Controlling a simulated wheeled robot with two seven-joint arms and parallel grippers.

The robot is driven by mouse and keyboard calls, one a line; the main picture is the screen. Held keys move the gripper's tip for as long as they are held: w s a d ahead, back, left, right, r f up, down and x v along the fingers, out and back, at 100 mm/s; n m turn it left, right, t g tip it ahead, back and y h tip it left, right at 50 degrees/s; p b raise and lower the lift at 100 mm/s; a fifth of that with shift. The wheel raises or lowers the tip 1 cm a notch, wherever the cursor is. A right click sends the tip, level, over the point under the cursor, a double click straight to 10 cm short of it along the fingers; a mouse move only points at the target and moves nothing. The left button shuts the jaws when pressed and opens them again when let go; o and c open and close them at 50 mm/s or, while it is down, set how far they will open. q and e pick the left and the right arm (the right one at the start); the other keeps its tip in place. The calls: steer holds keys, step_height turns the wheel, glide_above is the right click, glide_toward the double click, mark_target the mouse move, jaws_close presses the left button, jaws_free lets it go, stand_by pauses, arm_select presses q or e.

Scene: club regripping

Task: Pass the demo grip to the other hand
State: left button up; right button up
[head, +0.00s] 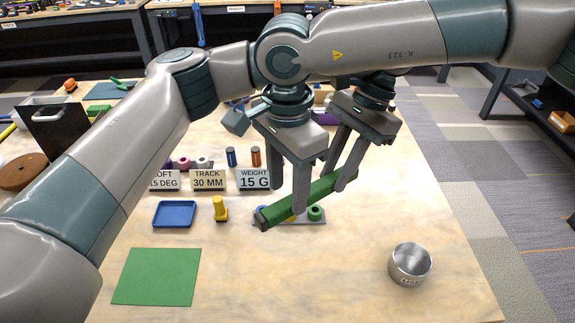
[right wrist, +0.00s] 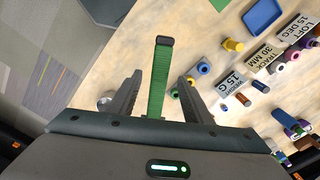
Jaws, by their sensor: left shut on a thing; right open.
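The demo grip is a green rod (head: 325,188) with a dark cap at its left end, held tilted above the table. My left gripper (head: 336,182), further right in the head view, is shut on its right part. My right gripper (head: 289,203) is open, its fingers around the grip nearer the capped end. In the right wrist view the grip (right wrist: 160,78) runs between the open right fingers (right wrist: 159,92), with a visible gap on each side. My left gripper cannot be made out there.
Below the grip is a grey holder with coloured rings (head: 315,214). A yellow peg (head: 220,209), blue tray (head: 174,214), green mat (head: 157,276) and label signs (head: 209,180) stand left. A metal cup (head: 410,263) stands front right. The front middle is clear.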

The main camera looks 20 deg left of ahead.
mark_target(287, 202)
steer(key=shift+f, duration=1.6)
steer(key=c, duration=1)
arm_select(q)
steer(key=o, duration=1.1)
arm_select(e)
jaws_close()
arm_select(q)
steer(key=shift+r, duration=0.2)
steer(key=v, duration=1.1)
steer(key=shift+w+d+r, duration=0.1)
steer(key=shift+r, duration=0.2)
